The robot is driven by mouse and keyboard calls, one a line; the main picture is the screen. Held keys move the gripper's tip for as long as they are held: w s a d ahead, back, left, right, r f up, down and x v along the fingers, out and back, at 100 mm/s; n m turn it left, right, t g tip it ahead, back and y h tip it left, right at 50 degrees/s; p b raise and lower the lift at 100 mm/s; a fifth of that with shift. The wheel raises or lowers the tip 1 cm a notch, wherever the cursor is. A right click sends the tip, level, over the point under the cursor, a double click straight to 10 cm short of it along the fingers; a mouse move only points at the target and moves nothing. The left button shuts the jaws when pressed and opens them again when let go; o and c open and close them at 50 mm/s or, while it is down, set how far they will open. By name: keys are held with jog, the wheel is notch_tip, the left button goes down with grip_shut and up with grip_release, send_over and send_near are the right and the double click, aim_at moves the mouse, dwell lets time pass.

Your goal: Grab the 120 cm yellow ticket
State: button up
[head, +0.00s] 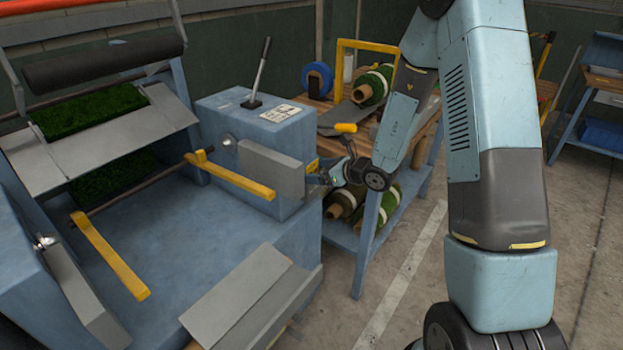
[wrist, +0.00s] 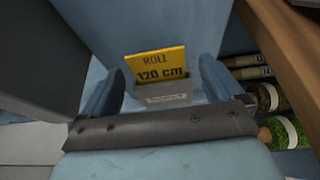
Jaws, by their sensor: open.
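The yellow ticket (wrist: 158,64), printed "ROLL 120 cm", stands upright in a small grey holder (wrist: 168,94) on the blue machine's side. The holder covers the ticket's lower edge. My gripper (wrist: 159,72) is open in the wrist view, with one finger on each side of the ticket and holder. The fingers look apart from the ticket. In the head view a small yellow edge of the ticket (head: 312,166) shows beside my gripper (head: 326,178), at the machine's right side.
The blue machine (head: 240,250) has grey plates and yellow arms (head: 232,176) close to my gripper. A wooden-topped bench (head: 427,135) with turf rolls (head: 370,86) stands behind and right. More rolls (wrist: 285,132) lie on its lower shelf.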

jog(key=shift+w+a+f, duration=0.1)
jog(key=shift+a, duration=0.1)
jog(key=c, duration=1.1)
